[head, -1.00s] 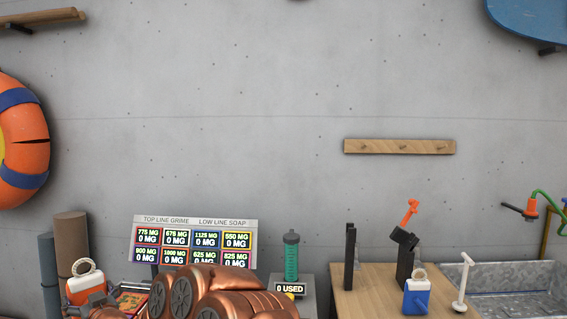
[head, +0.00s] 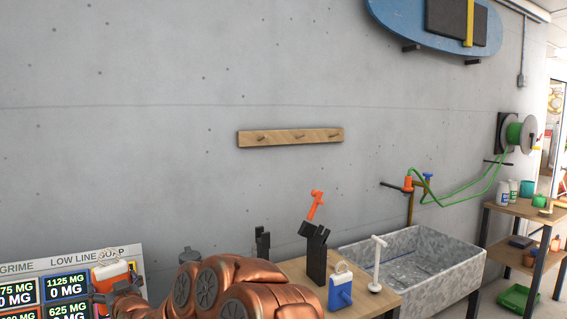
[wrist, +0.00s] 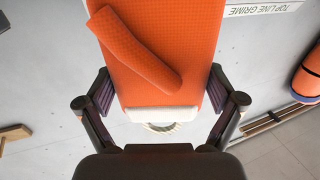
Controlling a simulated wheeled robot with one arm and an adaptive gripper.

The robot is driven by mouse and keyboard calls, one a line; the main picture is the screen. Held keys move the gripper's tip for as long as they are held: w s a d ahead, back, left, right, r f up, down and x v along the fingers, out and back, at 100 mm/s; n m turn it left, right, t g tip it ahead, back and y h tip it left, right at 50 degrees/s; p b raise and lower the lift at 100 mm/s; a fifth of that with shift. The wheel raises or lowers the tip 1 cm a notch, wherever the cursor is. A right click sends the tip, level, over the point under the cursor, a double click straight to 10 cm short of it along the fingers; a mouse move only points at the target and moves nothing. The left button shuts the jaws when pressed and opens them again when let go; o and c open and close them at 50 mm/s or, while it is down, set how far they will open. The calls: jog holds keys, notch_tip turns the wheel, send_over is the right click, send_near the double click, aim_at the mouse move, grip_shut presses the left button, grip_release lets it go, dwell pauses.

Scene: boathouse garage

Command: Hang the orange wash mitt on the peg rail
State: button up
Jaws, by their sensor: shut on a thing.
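My gripper (head: 115,286) is low at the left, well below and left of the rail. It is shut on the orange wash mitt (head: 111,271), in front of the sign board. In the wrist view, the gripper (wrist: 160,88) has its fingers at both sides of the orange mitt (wrist: 190,45). The white cuff (wrist: 162,114) and pale loop (wrist: 160,127) are towards my palm. The loop is free of any peg.
A blue mitt (head: 340,291) with a pale loop stands on the wooden bench (head: 385,302), near a black holder (head: 317,255) with an orange tool. The wall around the rail is clear.

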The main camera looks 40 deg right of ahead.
jog(key=f+b, duration=0.2)
jog(key=f, duration=0.1)
jog(key=f+b, duration=0.2)
jog(key=shift+d, duration=0.4)
jog(key=shift+r+g, duration=0.25)
jog(key=shift+g, duration=0.05)
